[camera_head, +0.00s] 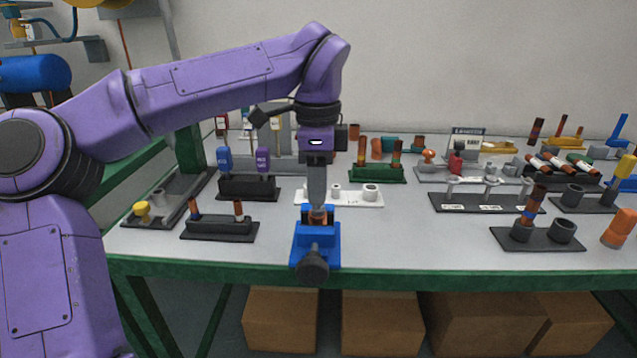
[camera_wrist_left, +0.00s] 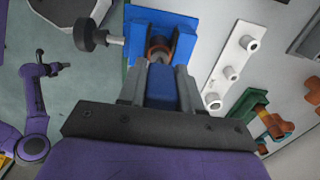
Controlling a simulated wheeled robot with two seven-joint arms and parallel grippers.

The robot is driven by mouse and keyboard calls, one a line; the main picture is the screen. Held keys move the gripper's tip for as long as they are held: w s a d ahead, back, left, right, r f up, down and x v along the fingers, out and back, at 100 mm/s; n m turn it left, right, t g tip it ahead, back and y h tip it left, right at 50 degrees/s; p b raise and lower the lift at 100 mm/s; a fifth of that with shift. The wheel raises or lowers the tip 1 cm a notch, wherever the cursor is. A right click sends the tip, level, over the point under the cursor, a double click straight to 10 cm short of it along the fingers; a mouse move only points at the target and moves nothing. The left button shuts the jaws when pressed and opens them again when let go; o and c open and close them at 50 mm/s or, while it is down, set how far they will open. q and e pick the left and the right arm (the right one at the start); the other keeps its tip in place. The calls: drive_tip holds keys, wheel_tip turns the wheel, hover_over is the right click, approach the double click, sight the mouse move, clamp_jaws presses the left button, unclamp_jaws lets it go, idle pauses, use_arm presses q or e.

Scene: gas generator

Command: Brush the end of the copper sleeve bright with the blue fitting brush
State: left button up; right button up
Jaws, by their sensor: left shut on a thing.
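The copper sleeve (camera_head: 318,211) stands in the blue vise (camera_head: 316,245) near the table's front edge. In the left wrist view, the sleeve (camera_wrist_left: 158,46) shows as a copper ring between the blue vise's walls (camera_wrist_left: 140,18). My left gripper (camera_head: 317,195) points down directly over the vise. It is shut on a blue handle (camera_wrist_left: 161,88), which looks like the blue fitting brush. The brush's lower end is at the sleeve's mouth; I cannot tell how far in it reaches. My right gripper (camera_wrist_left: 62,67) shows small in the left wrist view, away from the table items.
A black rack (camera_head: 248,190) with blue and purple handled tools stands behind left. A black block (camera_head: 219,230) with two copper-tipped pieces lies left of the vise. A white fitting tray (camera_head: 365,197) is close behind right. Table surface right of the vise (camera_head: 410,240) is clear.

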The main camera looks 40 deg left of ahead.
use_arm(q)
drive_tip(key=shift+r+p, duration=1.8)
drive_tip(key=shift+r, duration=0.7)
